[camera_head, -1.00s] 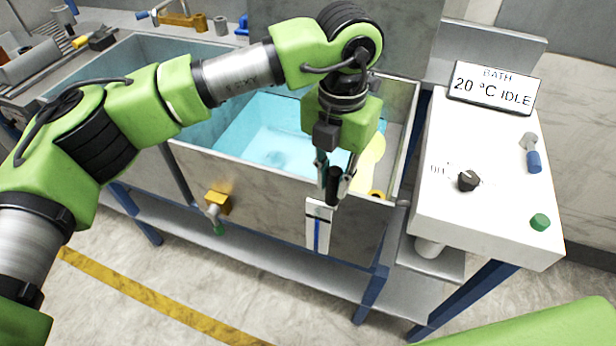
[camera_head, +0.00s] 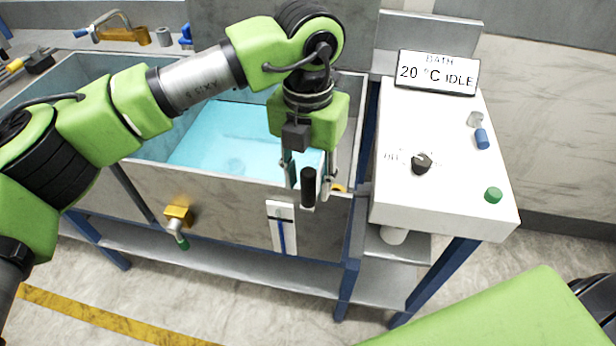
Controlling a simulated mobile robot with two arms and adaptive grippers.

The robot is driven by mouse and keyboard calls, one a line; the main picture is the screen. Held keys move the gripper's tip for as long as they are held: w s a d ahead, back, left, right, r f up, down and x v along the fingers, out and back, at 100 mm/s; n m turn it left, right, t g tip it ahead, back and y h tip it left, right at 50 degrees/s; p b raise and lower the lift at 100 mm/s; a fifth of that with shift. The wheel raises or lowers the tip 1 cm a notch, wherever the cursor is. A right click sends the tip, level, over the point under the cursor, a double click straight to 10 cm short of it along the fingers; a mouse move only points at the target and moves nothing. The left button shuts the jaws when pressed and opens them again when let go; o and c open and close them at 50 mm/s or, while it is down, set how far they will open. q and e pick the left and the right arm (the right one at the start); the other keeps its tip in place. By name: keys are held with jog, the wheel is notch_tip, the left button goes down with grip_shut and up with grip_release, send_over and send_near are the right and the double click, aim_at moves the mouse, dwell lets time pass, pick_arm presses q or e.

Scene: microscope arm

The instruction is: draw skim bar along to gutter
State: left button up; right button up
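My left gripper (camera_head: 308,180) hangs at the front rim near the right end of the bath (camera_head: 150,188). Its fingers stand apart, one on each side of an upright black grip (camera_head: 308,188), with gaps visible; it looks open. The grip may belong to the skim bar, but the bar itself is hidden or cannot be made out. Pale blue liquid (camera_head: 225,140) fills the tank behind. A narrow grey strip at the tank's right end (camera_head: 345,150) may be the gutter; the gripper partly covers that area. My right gripper is out of view.
A white console (camera_head: 450,150) stands right of the bath, with a sign (camera_head: 437,73) reading "BATH 20 °C IDLE" and a black knob (camera_head: 421,163). A gauge with a blue strip (camera_head: 282,228) and a brass tap (camera_head: 178,217) are on the tank front.

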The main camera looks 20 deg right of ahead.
pick_arm(q)
notch_tip(320, 180, up, 12)
dwell(0.6)
